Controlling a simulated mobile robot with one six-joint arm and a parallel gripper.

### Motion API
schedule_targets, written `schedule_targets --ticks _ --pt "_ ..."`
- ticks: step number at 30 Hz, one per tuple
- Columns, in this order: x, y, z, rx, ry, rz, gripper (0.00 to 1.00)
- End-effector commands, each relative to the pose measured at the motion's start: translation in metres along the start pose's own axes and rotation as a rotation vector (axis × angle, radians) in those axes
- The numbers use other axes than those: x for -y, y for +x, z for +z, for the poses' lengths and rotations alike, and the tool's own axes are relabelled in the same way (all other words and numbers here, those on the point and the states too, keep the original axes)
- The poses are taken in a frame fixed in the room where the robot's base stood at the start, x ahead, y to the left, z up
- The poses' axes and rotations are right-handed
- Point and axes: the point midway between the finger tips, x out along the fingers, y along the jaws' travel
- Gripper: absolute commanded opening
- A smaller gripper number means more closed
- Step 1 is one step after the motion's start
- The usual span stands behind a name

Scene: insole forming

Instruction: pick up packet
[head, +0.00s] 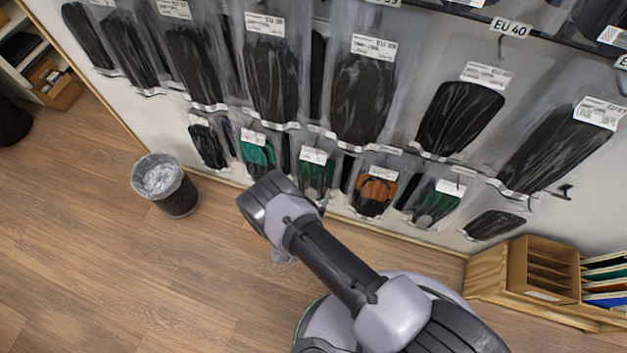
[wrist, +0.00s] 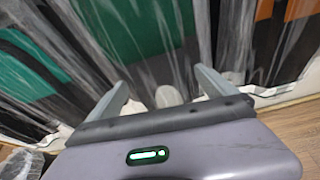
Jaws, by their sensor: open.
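Clear packets holding dark insoles hang in rows on the white wall in the head view. A green-and-black packet (head: 317,176) hangs in the lower row, and it fills the middle of the wrist view (wrist: 150,32). My gripper (wrist: 162,86) is open in the wrist view, its two fingers spread in front of this packet's lower part. I cannot tell whether the fingertips touch the plastic. Another green packet (wrist: 25,72) hangs to the left and an orange-and-black packet (wrist: 298,12) to the right. In the head view my wrist hides the fingers.
A lined waste bin (head: 172,190) stands on the wooden floor at left. A wooden shelf unit (head: 540,268) with folders stands at lower right. Larger packets (head: 362,95) hang above the lower row.

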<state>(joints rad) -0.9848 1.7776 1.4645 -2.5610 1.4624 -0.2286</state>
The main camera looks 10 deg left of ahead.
Motion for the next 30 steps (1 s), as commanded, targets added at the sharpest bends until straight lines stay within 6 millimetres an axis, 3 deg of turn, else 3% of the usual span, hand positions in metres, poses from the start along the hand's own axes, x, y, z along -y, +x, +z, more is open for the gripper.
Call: schedule_targets --ticks 4,5,15,22,26,27,30 --pt "0.000 -0.001 0.001 0.000 0.000 0.000 0.96" --pt "0.000 -0.001 0.001 0.000 0.000 0.000 0.92" --pt "0.000 -0.001 0.001 0.000 0.000 0.000 0.27" --pt "0.000 -0.002 0.002 0.000 0.001 0.000 0.27" --pt "-0.002 -0.006 0.014 0.000 0.001 0.000 0.27" --pt "-0.003 -0.009 0.021 0.000 0.001 0.001 0.27" --pt "-0.002 -0.027 0.009 -0.002 -0.002 0.003 0.27"
